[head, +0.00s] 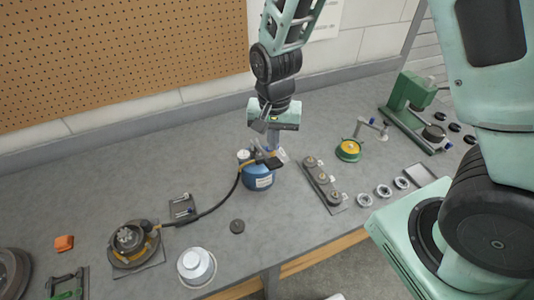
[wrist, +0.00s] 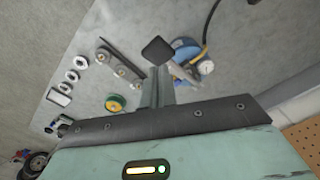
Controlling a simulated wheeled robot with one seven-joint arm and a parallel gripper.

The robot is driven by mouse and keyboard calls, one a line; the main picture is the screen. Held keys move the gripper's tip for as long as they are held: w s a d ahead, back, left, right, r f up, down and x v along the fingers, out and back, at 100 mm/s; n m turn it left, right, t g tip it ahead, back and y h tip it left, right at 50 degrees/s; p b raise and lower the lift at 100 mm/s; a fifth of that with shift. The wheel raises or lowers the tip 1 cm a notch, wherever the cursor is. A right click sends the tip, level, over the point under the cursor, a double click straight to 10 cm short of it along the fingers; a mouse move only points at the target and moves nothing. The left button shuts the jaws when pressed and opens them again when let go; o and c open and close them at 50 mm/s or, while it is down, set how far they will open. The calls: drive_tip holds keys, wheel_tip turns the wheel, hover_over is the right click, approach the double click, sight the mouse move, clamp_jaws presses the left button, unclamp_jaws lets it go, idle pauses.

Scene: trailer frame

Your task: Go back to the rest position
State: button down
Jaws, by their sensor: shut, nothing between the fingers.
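My gripper (head: 273,141) hangs from the arm over the middle of the grey bench (head: 110,199), fingers pointing down. It is shut and empty. In the wrist view its fingertips (wrist: 158,50) show as a dark pad in front of the bench. Just below and beside it in the head view stands a blue canister (head: 258,179) with a gauge and a black hose. The fingers overlap the canister's top in the head view; I cannot tell whether they touch it. The canister also shows in the wrist view (wrist: 186,47), partly hidden by the fingers.
A rail with several knobs (head: 324,185) and a green-and-yellow part (head: 348,150) lie right of the canister. A green press (head: 412,100) stands further right. A disc fixture (head: 131,241) and a white cup (head: 195,264) are at left. A pegboard wall (head: 120,55) rises behind.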

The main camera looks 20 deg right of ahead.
idle(0.3)
drive_tip(key=s+a+n+b, duration=0.3)
drive_tip(key=s+n+b, duration=0.3)
drive_tip(key=s, duration=0.4)
drive_tip(key=s+a+n+b, duration=0.3)
drive_tip(key=s+n+b, duration=0.4)
drive_tip(key=s, duration=0.2)
drive_tip(key=shift+s+a+n+y, duration=0.25)
drive_tip(key=shift+s+n+y, duration=0.05)
drive_tip(key=shift+s+n, duration=0.1)
drive_tip(key=shift+w, duration=0.1)
idle(1.1)
